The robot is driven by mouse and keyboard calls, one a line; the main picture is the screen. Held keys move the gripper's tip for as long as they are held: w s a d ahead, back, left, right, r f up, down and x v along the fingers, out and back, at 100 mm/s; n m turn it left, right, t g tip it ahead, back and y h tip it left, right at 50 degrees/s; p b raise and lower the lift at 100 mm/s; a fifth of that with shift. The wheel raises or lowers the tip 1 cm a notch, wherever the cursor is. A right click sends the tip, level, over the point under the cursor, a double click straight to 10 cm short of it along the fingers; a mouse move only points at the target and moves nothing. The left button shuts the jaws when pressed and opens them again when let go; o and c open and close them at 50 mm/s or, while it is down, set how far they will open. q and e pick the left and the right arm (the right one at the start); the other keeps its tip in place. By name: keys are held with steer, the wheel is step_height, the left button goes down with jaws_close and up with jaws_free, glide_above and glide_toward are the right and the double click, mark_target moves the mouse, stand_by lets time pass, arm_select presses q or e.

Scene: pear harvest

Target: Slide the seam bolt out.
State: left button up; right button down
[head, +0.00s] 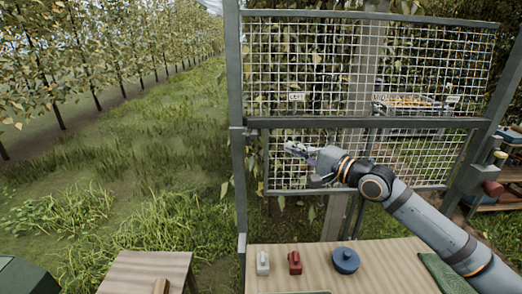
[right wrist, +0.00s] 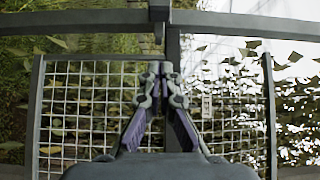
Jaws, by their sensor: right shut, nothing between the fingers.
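A mesh gate with an upper panel (head: 330,65) and a lower panel (head: 425,160) stands in front of me in a grey frame. A grey crossbar (head: 410,123) runs along the seam between them. I cannot make out a separate seam bolt; the gripper may hide part of that area. My right gripper (head: 290,148) is shut and empty, just below the crossbar near the left post. In the right wrist view its closed fingertips (right wrist: 160,68) point at the seam bar (right wrist: 173,45). Whether they touch it is unclear. My left gripper is out of view.
A wooden table (head: 290,265) below the gate holds a white block (head: 263,263), a red block (head: 295,262) and a round blue object (head: 345,260). A grey left post (head: 238,130) stands beside the gripper. A filled crate (head: 405,103) shows behind the mesh.

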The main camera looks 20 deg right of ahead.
arm_select(q)
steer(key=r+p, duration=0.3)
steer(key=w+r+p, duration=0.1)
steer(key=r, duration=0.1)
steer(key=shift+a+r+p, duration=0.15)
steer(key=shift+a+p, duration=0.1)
steer(key=shift+p, duration=0.15)
arm_select(e)
steer(key=w+a, duration=0.6)
steer(key=a, duration=0.1)
steer(key=shift+w+a, duration=0.25)
steer(key=shift+w, duration=0.1)
